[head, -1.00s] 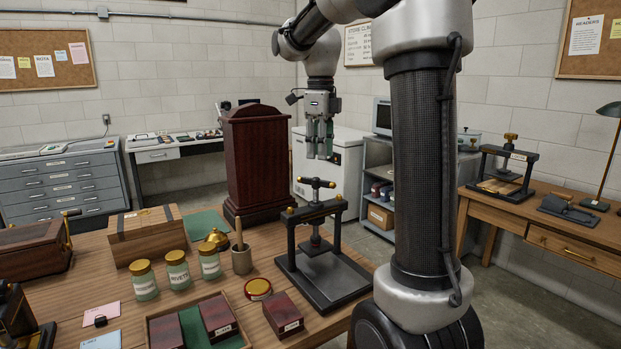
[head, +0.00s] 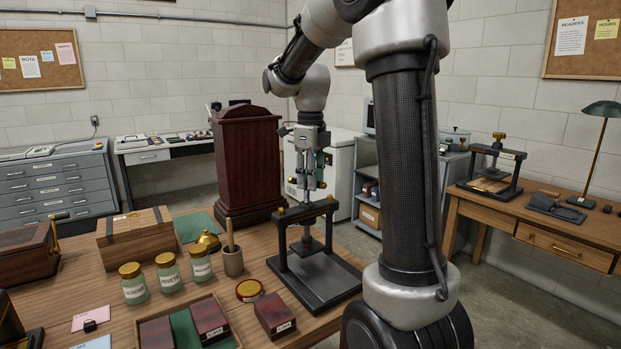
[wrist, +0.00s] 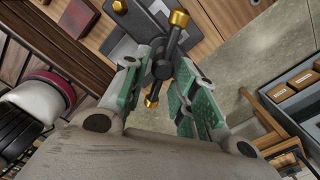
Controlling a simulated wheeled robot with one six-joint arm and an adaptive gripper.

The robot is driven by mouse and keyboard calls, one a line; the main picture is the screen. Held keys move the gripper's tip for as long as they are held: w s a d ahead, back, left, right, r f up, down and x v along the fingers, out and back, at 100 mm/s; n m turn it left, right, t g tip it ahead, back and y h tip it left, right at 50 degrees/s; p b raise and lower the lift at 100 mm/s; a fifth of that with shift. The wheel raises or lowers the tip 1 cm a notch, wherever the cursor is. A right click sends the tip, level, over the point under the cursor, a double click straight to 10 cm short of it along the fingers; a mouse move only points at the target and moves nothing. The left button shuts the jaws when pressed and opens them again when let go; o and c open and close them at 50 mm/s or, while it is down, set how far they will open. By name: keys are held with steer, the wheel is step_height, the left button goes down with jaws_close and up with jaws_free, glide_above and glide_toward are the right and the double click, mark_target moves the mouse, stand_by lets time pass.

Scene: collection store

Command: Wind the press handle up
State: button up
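The press (head: 318,282) is a black frame with brass knobs on its crossbar, standing on the front table. Its dark handle bar (wrist: 168,48) has brass ends and shows in the wrist view; in the head view my gripper mostly covers it. My gripper (head: 308,192) points down right above the crossbar. In the wrist view my gripper (wrist: 160,76) is open, its green-padded fingers on either side of the handle. The bar runs between the fingers with visible gaps; I cannot tell whether either finger touches it.
A tall dark wooden case (head: 247,165) stands close behind the press at left. A mortar with pestle (head: 233,262), a round brass-rimmed tin (head: 249,290) and a dark red box (head: 274,316) sit left of it. Another press (head: 492,170) stands on the right-hand desk.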

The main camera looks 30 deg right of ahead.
jaws_close()
steer(key=shift+n, duration=0.4)
